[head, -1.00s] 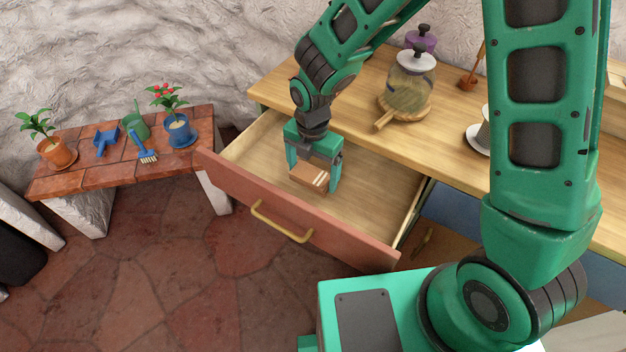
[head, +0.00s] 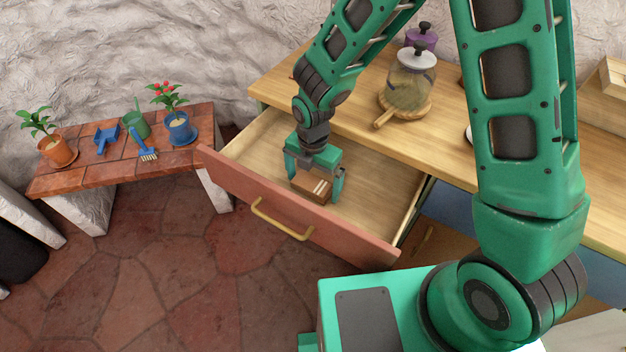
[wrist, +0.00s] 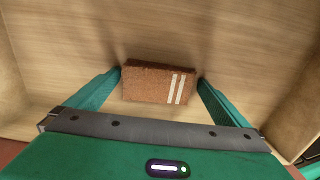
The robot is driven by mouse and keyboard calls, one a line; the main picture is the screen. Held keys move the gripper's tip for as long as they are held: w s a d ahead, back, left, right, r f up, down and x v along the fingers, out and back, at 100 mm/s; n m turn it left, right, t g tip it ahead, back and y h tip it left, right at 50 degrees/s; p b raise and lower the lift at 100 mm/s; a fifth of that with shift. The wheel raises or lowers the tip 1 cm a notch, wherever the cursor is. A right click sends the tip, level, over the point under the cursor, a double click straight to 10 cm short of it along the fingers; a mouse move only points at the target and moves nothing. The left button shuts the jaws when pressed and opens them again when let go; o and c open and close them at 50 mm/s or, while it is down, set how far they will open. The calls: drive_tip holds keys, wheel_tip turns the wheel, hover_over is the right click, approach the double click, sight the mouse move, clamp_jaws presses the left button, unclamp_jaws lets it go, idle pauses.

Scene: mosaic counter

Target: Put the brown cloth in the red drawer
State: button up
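The brown cloth (head: 312,187) is a small folded block with two pale stripes. It lies inside the pulled-out red drawer (head: 290,213), on the wooden floor near the front panel. My gripper (head: 315,184) points down into the drawer, its fingers on either side of the cloth. In the wrist view the cloth (wrist: 158,84) sits between the fingertips (wrist: 160,78), with a narrow gap at each side. The gripper looks open. The cloth's underside is hidden.
The wooden counter (head: 350,121) above holds a glass jar (head: 409,82) on a round board and a purple jar (head: 421,39). A brick-topped bench (head: 90,171) with potted plants and small tools stands to the left. The drawer's right part is clear.

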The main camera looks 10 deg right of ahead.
sight(313, 182)
wheel_tip(313, 182, up, 12)
drive_tip(key=shift+r, duration=0.15)
idle(0.5)
idle(0.4)
